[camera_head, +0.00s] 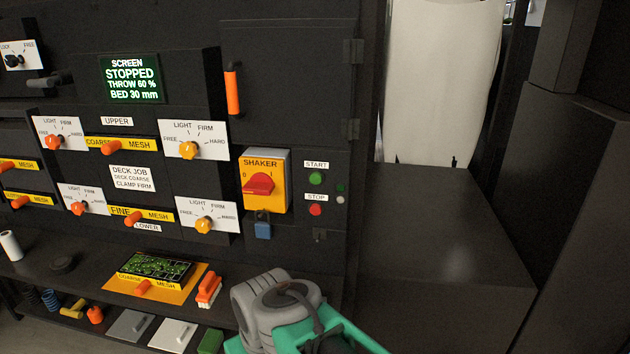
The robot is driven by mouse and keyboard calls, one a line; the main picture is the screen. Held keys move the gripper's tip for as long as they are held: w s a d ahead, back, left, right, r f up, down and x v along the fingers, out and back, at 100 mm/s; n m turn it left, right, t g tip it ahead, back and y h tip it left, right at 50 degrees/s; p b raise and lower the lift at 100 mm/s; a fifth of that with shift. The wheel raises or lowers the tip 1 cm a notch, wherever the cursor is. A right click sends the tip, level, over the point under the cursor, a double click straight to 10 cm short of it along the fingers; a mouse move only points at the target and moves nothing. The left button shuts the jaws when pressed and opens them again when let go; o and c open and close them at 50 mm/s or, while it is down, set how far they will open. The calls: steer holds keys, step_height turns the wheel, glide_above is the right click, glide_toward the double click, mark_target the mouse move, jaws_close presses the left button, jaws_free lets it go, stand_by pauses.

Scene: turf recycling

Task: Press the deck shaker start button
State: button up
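The green start button (316,179) is on the dark panel under a START label. The red stop button (315,210) is below it, under a STOP label. Left of them is the yellow SHAKER switch box (264,166) with a red handle (258,184), marked 0 and I; I cannot tell its exact setting. A blue padlock (263,229) hangs at its lower edge. The green display (133,79) reads SCREEN STOPPED, THROW 60 %, BED 30 mm. Grey and teal parts of my arm show at bottom centre, below the buttons and apart from them. My gripper's fingers are not visible.
Clamp knobs marked FREE to HARD surround the UPPER coarse mesh (120,145) and LOWER fine mesh (140,215) drawers. A coarse mesh tray (158,268) and an orange brush (208,290) lie on the bench. A dark box-like surface (450,235) stands right of the panel.

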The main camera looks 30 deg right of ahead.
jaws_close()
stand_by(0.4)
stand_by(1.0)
